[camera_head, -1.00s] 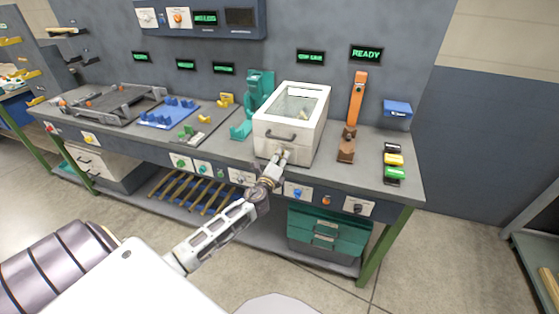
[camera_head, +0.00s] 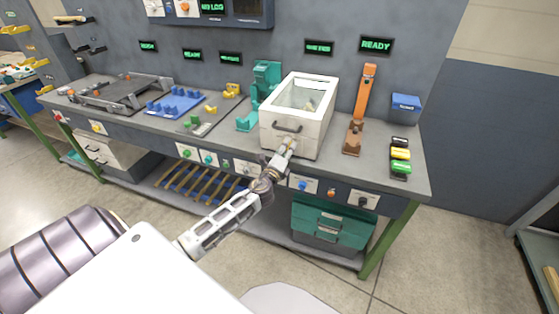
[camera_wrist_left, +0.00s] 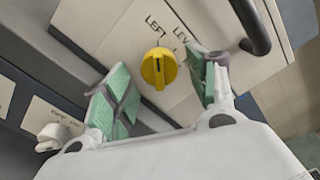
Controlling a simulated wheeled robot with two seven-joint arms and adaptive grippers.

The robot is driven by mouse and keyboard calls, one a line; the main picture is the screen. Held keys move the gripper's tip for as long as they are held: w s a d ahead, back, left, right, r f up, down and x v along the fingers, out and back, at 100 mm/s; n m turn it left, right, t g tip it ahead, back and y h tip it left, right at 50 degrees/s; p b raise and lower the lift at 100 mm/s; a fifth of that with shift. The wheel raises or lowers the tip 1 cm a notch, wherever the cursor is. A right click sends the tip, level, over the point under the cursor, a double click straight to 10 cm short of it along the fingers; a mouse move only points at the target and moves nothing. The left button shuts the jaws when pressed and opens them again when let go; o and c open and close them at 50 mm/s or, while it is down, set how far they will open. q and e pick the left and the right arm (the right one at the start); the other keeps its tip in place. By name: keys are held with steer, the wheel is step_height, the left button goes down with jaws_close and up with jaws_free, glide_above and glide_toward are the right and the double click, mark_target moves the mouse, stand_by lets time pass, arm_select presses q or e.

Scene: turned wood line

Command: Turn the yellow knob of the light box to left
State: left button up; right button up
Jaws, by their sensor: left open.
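The light box (camera_head: 292,132) is a white box with a glass top and a dark handle, standing on the workbench. Its yellow knob (camera_wrist_left: 158,68) shows in the left wrist view on the white front face, with "LEFT" printed near it. In the head view my left gripper (camera_head: 285,148) is at the box's lower front and hides the knob. My right gripper is not in view.
The box's dark handle (camera_wrist_left: 250,25) is close to the right finger in the wrist view. A teal fixture (camera_head: 264,85) stands left of the box and an orange lever stand (camera_head: 360,105) right of it.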

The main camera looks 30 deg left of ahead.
arm_select(q)
steer(key=v, duration=1.1)
steer(key=shift+s, duration=0.4)
steer(key=shift+d, duration=0.15)
steer(key=shift+n, duration=0.3)
stand_by(0.6)
